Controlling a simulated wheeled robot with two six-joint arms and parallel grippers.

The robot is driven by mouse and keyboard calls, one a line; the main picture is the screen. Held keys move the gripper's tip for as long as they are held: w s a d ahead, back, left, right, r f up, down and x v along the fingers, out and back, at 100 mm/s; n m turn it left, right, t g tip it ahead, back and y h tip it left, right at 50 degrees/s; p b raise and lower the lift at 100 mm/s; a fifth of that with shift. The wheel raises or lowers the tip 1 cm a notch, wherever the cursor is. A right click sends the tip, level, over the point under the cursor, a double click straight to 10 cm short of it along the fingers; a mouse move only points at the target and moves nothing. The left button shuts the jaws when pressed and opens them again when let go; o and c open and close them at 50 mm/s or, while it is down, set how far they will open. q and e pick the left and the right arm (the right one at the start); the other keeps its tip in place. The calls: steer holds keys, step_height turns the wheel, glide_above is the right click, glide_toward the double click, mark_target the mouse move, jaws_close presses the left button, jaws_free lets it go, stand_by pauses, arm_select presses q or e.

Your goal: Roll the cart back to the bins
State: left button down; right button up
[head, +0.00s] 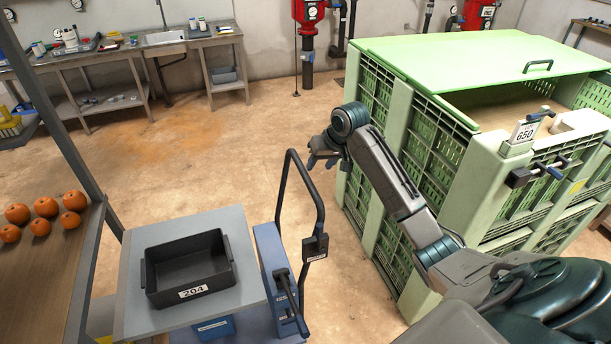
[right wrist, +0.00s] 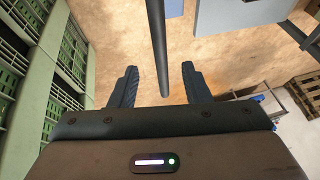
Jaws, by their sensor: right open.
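The cart has a grey top (head: 190,318), a blue frame (head: 270,250) and a tall dark looped handle (head: 318,205); it stands at the lower middle of the head view. My right gripper (head: 320,157) is open, just right of the upper part of the handle. In the right wrist view, a dark handle bar (right wrist: 158,45) runs down between the two spread fingers of my right gripper (right wrist: 161,88), with gaps on both sides. Its depth between them I cannot tell. The green slatted bins (head: 395,110) stand at the right. My left gripper is out of view.
A black tray (head: 160,285) labelled 204 sits on the cart top. A wooden table (head: 45,290) with several orange fruits is at the left. A workbench (head: 190,45) and red pumps (head: 308,12) line the back wall. The middle floor (head: 220,150) is clear.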

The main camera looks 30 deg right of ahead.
mark_target(310, 182)
steer(key=p+x, duration=0.1)
steer(key=x, duration=0.1)
steer(key=p+x, duration=0.1)
steer(key=x, duration=0.2)
steer(key=shift+s+a+f, duration=0.15)
steer(key=shift+f, duration=0.15)
steer(key=x, duration=0.2)
steer(key=shift+w+f+p, duration=0.3)
steer(key=shift+p, duration=0.1)
steer(key=shift+w+f, duration=0.15)
steer(key=shift+f, duration=0.4)
steer(key=shift+c, duration=1.1)
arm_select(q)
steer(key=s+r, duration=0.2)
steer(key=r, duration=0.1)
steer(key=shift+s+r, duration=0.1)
arm_select(e)
jaws_close()
